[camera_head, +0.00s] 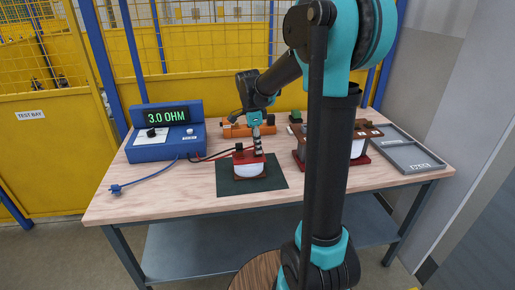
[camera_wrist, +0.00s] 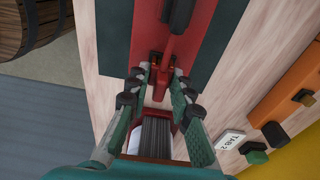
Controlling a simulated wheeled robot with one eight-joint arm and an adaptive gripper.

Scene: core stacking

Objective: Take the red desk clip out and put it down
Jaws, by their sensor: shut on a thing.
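My gripper (camera_wrist: 160,76) is shut on a small red clip (camera_wrist: 159,88) in the wrist view. The clip sits between the fingertips, over a red base (camera_wrist: 204,22) with a dark part on it. I cannot tell whether the clip still touches the base. In the head view my gripper (camera_head: 257,149) points down at a red unit with a white front (camera_head: 249,170). The unit rests on a dark green mat (camera_head: 228,187). My fingers hide the clip there.
A blue meter (camera_head: 166,132) reading 3.0 OHM stands at the left, with leads across the table. An orange rack (camera_head: 235,130) is behind. A brown and red assembly (camera_head: 364,150) and a grey tray (camera_head: 408,155) are at the right.

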